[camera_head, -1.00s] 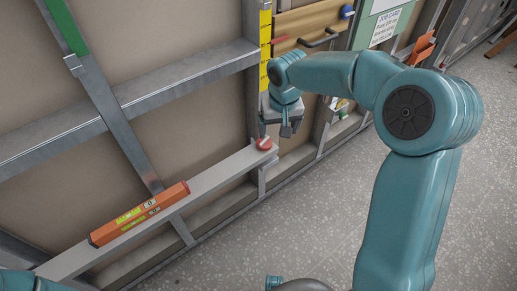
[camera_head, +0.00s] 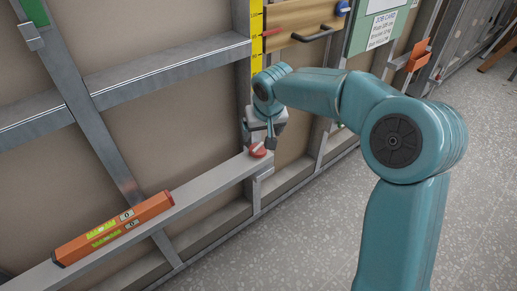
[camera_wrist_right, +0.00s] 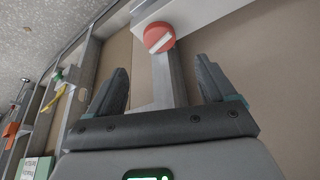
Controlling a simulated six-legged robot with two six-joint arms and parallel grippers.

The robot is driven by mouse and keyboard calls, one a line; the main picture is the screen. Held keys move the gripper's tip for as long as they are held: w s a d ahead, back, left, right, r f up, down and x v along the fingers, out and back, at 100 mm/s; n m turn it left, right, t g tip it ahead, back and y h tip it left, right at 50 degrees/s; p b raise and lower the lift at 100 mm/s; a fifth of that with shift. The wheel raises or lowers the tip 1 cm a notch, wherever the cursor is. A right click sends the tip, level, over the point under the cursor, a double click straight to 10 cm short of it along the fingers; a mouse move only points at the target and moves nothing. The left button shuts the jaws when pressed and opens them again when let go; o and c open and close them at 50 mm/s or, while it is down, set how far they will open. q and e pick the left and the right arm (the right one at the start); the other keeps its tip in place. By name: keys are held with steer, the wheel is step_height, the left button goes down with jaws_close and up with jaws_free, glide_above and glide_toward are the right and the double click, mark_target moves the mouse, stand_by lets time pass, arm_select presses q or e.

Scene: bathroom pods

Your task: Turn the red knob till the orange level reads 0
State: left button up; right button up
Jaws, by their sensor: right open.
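The red knob (camera_head: 258,151) sits at the right end of a grey metal rail (camera_head: 208,187). It also shows in the right wrist view (camera_wrist_right: 158,38), round, with a white bar across its face. My right gripper (camera_head: 268,140) is just above the knob. In the wrist view its fingers (camera_wrist_right: 160,68) are spread and empty, with the knob beyond the tips, between their lines. The orange level (camera_head: 115,228) lies along the rail to the left. My left gripper is not in view.
A yellow scale strip (camera_head: 256,35) runs up the wall frame above the knob. A wooden panel with a dark handle (camera_head: 313,34) and a green board with a job card (camera_head: 382,27) are to the right. Open speckled floor (camera_head: 300,235) lies in front.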

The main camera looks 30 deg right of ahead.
mark_target(258, 147)
steer(key=b+x, duration=0.2)
steer(key=x, duration=0.7)
steer(key=shift+w+f, duration=0.1)
steer(key=shift+f, duration=0.15)
